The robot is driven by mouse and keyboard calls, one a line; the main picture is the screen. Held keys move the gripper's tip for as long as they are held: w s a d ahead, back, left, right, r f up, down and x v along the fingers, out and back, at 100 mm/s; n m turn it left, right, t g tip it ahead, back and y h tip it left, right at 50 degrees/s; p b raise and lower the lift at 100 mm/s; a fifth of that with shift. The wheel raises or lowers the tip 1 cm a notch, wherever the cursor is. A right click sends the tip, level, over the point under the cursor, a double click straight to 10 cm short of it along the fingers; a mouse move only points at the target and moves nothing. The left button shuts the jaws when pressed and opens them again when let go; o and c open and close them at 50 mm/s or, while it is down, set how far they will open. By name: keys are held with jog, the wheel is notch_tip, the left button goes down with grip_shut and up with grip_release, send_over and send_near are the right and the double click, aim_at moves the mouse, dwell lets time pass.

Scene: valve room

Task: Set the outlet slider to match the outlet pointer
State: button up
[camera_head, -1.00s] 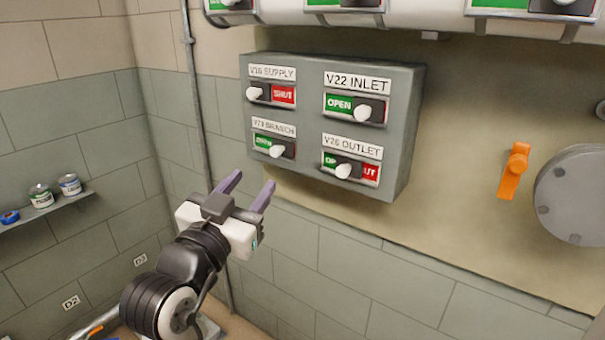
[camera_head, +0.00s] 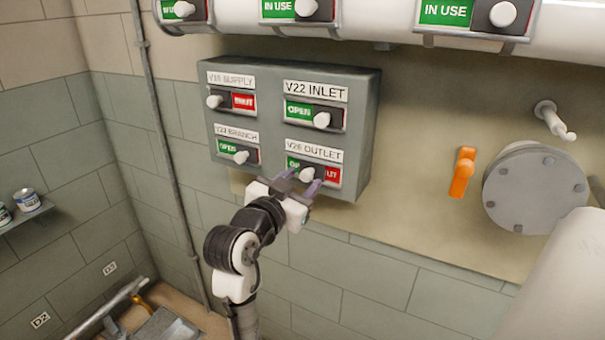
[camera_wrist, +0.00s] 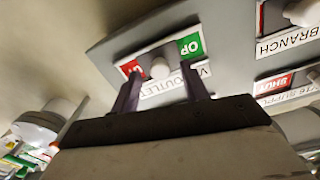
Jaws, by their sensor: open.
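The V26 OUTLET slider has a white knob (camera_head: 306,174) in a slot with green at its left and red at its right, at the lower right of the grey panel (camera_head: 362,140). The knob stands near mid-slot, covering part of both words. My gripper (camera_head: 301,178) is open, its two purple fingers on either side of the knob. The wrist view, turned upside down, shows the knob (camera_wrist: 160,67) just beyond the fingertips (camera_wrist: 163,80); I cannot tell whether they touch it. The orange pointer (camera_head: 463,172) on the wall right of the panel is nearly upright; its label is not seen.
V22 INLET (camera_head: 315,114), V18 SUPPLY (camera_head: 231,101) and the BRANCH slider (camera_head: 238,152) share the panel. A round bolted flange (camera_head: 535,190) and a peg (camera_head: 553,120) are at the right. A white pipe with IN USE sliders (camera_head: 473,14) runs above. A shelf with cans (camera_head: 27,200) is far left.

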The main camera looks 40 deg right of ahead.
jog(key=shift+w+d, duration=0.3)
jog(key=shift+d, duration=0.35)
grip_shut()
